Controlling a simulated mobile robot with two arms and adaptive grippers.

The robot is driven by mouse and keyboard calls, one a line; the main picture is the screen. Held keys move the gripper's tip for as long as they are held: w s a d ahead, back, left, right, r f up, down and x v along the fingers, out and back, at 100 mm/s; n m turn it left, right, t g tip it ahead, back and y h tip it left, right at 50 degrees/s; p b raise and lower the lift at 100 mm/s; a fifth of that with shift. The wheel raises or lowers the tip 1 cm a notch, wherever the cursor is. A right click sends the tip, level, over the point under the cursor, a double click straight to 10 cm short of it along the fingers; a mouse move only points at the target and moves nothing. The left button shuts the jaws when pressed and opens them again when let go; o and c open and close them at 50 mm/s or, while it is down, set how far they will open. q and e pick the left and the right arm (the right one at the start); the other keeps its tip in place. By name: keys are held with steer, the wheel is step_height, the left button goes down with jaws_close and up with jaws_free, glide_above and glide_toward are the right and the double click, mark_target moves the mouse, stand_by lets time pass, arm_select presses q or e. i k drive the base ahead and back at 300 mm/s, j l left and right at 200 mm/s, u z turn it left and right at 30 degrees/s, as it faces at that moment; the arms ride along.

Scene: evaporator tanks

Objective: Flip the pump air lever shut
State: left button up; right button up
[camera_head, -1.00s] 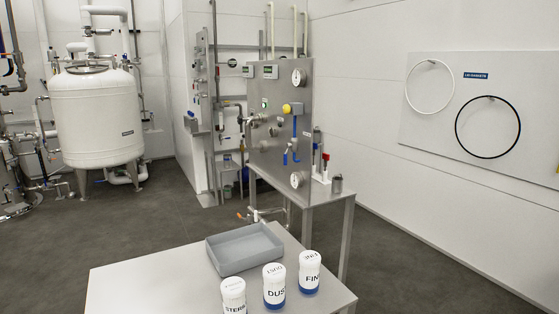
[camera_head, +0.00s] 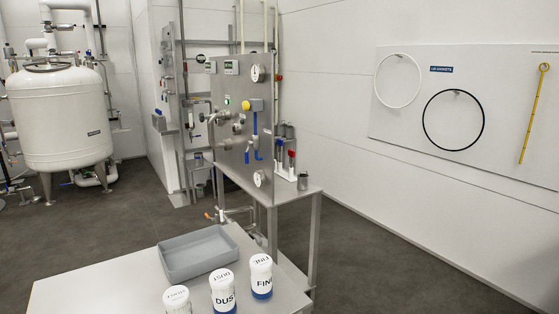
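A steel control panel (camera_head: 228,138) stands on a steel table behind the near table. Blue lever handles show on it: one hangs down (camera_head: 255,124) below a grey box with a yellow knob (camera_head: 247,105), and a smaller blue handle (camera_head: 247,156) sits lower down. I cannot read any labels, so I cannot tell which one is the pump air lever, nor whether it is open or shut. Neither of my grippers is in view.
The near table (camera_head: 105,282) holds a grey tray (camera_head: 166,275) and several white jars, one of them labelled DUST (camera_head: 224,296). The steel table (camera_head: 300,198) under the panel carries small bottles. A white tank (camera_head: 62,125) stands at the left. Dark floor (camera_head: 385,255) is free at the right.

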mark_target(246, 154)
steer(key=i+l+z, duration=0.25)
steer(key=l+z, duration=0.2)
steer(key=i+l+z, duration=0.3)
steer(key=l+z, duration=0.15)
steer(key=i+l+z, duration=0.3)
steer(key=z, duration=0.15)
steer(key=i+l+u, duration=0.1)
steer(key=i, duration=0.4)
steer(key=i+l+u, duration=0.15)
steer(key=i, duration=0.3)
steer(key=i+j+u, duration=0.1)
steer(key=u, duration=0.3)
steer(key=i+u, duration=0.25)
steer(key=u, duration=0.15)
steer(key=i+u, duration=0.2)
steer(key=u, duration=0.2)
steer(key=i+l+u, duration=0.1)
steer(key=u, duration=0.3)
steer(key=i+l+u, duration=0.2)
steer(key=u, duration=0.2)
steer(key=i+j+u, duration=0.1)
steer(key=i+u, duration=0.6)
steer(key=u, duration=0.15)
